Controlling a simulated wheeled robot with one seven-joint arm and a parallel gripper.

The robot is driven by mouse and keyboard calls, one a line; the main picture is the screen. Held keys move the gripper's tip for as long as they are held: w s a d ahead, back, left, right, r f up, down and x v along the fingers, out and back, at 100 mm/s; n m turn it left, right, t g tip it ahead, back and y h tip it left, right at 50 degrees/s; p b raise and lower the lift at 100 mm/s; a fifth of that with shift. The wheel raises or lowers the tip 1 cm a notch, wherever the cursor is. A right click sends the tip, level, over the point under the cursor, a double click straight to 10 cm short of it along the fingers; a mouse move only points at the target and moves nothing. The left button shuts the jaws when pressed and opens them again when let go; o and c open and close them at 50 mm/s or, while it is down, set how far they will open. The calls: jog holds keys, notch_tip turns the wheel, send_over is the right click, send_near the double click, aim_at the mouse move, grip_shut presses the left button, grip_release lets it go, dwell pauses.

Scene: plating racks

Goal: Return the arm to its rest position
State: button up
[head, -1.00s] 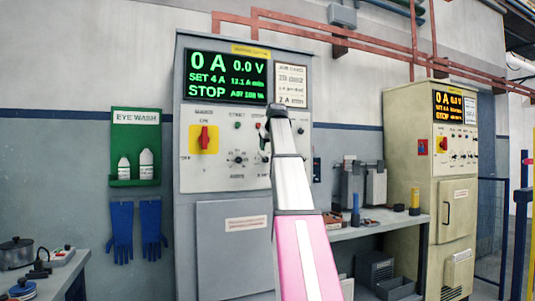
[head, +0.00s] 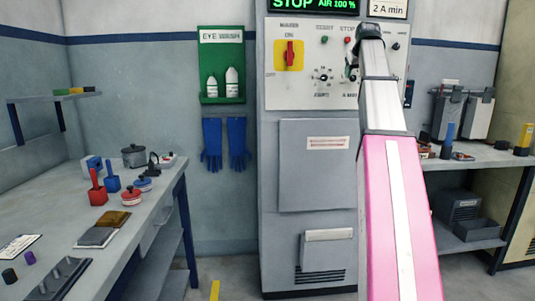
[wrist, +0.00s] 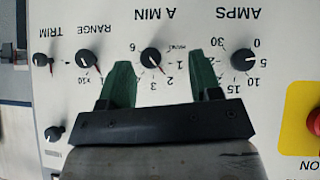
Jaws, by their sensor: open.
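My arm reaches up in the head view, pink near the base and white above. My gripper (head: 352,66) is at its far end, in front of the grey cabinet's control panel (head: 290,92). In the wrist view, my gripper (wrist: 160,78) has two green fingers spread apart with nothing between them. The A MIN knob (wrist: 151,57) shows between the fingertips, beyond them. I cannot tell how far the fingertips are from the panel.
A red switch on a yellow plate (head: 289,54) is on the panel. An eye wash board (head: 221,65) and blue gloves (head: 212,143) hang on the wall. Another bench (head: 475,158) is at right.

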jog(key=s+a+f+g, duration=0.1)
jog(key=a+f, duration=0.3)
jog(key=f, duration=1.1)
jog(key=s+a+f+g+y, duration=0.15)
jog(key=a+f, duration=0.25)
jog(key=f, duration=1.1)
jog(key=s+a+f+g+h, duration=0.15)
jog(key=a+f, duration=0.25)
jog(key=f, duration=1.1)
jog(key=s+a+f+g, duration=0.2)
jog(key=s+a+f, duration=0.2)
jog(key=s+f, duration=0.7)
jog(key=s+a+f+m+g+y, duration=0.1)
jog(key=s+a+f, duration=0.4)
jog(key=s+f, duration=0.7)
notch_tip(320, 180, down, 7)
jog(key=shift+s+a+r+g, duration=0.2)
jog(key=shift+s+g, duration=0.05)
jog(key=shift+g, duration=0.55)
